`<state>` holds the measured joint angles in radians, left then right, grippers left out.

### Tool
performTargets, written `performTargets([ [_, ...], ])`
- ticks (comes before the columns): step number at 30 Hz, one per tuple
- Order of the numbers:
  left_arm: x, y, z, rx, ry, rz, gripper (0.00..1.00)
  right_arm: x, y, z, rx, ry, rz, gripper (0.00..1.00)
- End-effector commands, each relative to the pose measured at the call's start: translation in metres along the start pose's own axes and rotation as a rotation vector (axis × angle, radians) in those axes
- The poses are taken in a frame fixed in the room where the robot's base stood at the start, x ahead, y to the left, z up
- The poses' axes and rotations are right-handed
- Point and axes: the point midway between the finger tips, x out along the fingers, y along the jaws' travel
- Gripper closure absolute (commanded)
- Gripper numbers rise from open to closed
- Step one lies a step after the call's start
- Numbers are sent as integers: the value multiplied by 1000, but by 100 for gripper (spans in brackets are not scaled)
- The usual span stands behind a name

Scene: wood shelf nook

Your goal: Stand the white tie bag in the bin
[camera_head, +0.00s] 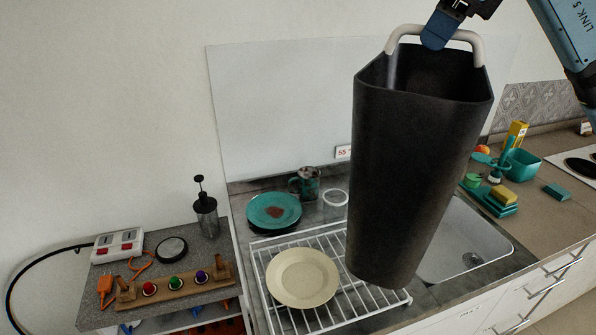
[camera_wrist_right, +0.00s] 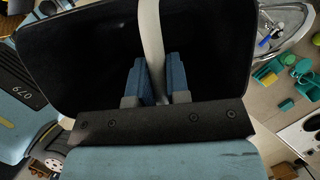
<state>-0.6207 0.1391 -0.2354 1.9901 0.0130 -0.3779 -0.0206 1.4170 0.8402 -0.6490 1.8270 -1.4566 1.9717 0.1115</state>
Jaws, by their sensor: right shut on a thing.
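A tall black bin (camera_head: 415,170) with a white loop handle (camera_head: 478,45) hangs upright, slightly tilted, in front of the counter in the head view. My right gripper (camera_head: 437,32) is at the top of the bin, shut on the white handle. In the right wrist view, the blue fingers of my right gripper (camera_wrist_right: 160,80) close around the handle (camera_wrist_right: 152,35), with the dark inside of the bin (camera_wrist_right: 90,60) beyond. The part of the bin's inside that shows looks empty. I see no white tie bag in either view. My left gripper is not in view.
A white wire rack (camera_head: 262,262) holding a cream plate (camera_head: 302,278) lies below and left of the bin. A sink (camera_head: 465,245) is partly behind it. A teal plate (camera_head: 273,211), a glass jar (camera_head: 335,203) and sponges (camera_head: 502,194) stand around. A low side table (camera_head: 195,275) is at left.

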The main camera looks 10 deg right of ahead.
Motion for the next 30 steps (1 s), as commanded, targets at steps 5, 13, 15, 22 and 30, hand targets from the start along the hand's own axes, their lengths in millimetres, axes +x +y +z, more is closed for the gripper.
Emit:
performTargets([
  [5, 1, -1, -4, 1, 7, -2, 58, -3, -1, -10, 17, 2, -9, 100],
  [13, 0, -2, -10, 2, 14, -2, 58, 43, -3, -30, 19, 7, -6, 100],
  [15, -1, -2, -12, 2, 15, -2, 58, 60, -4, -38, 19, 7, -7, 100],
  [22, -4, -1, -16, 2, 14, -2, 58, 115, -6, -61, 18, 6, -7, 100],
  [30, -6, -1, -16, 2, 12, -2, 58, 145, -8, -72, 16, 2, -8, 100],
])
